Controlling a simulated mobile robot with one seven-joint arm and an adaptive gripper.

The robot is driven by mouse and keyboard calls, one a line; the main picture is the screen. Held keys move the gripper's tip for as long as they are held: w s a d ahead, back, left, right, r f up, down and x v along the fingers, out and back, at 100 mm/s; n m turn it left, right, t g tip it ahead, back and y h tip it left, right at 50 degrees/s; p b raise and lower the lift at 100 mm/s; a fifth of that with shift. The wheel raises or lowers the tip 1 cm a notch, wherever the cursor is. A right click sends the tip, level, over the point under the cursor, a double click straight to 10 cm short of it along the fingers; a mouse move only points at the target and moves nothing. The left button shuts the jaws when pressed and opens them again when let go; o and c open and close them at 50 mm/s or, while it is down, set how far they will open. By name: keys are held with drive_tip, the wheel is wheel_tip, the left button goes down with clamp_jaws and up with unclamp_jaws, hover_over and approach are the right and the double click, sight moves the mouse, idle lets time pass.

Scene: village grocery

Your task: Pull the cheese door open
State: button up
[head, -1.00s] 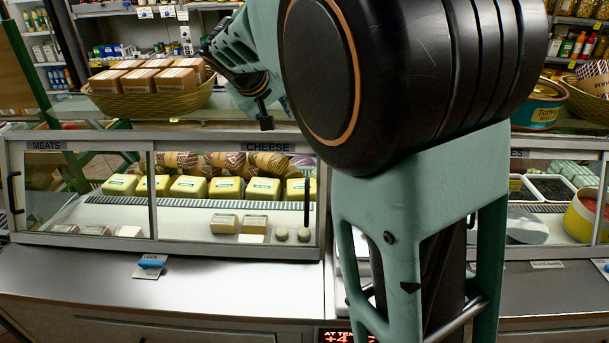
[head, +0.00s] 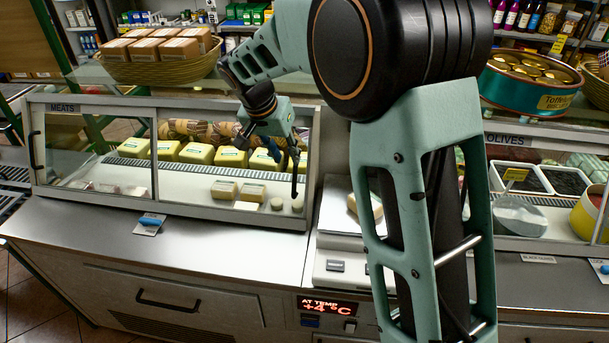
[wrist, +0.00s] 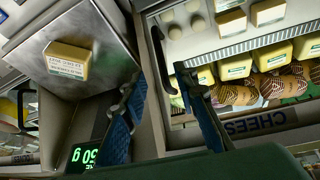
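The cheese door (head: 228,220) is the right glass panel of the display case in the head view; it appears shut. Its black upright handle (head: 294,176) is near its right edge. The handle (wrist: 158,58) also shows in the wrist view, in line with the gap between my fingers. My gripper (head: 282,148) is open, pointing down by the upper part of the handle. In the wrist view my gripper (wrist: 160,82) has its blue-padded fingers apart, one on each side of the handle's line. I cannot tell whether they touch it. The gripper covers the cheese sign in the head view.
The meats door (head: 90,155) is on the left with its own handle (head: 35,150). A scale (head: 333,220) bearing a cheese block (head: 365,206) stands right of the case. A basket of boxes (head: 168,68) sits on the shelf above. The counter in front of the case is mostly clear.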

sight(294, 174)
drive_tip(key=p+x, duration=0.1)
drive_tip(key=x, duration=0.9)
drive_tip(key=shift+w+f+p, duration=0.15)
drive_tip(key=shift+f+p, duration=0.15)
drive_tip(key=shift+f, duration=0.05)
drive_tip(key=shift+c, duration=0.5)
clamp_jaws()
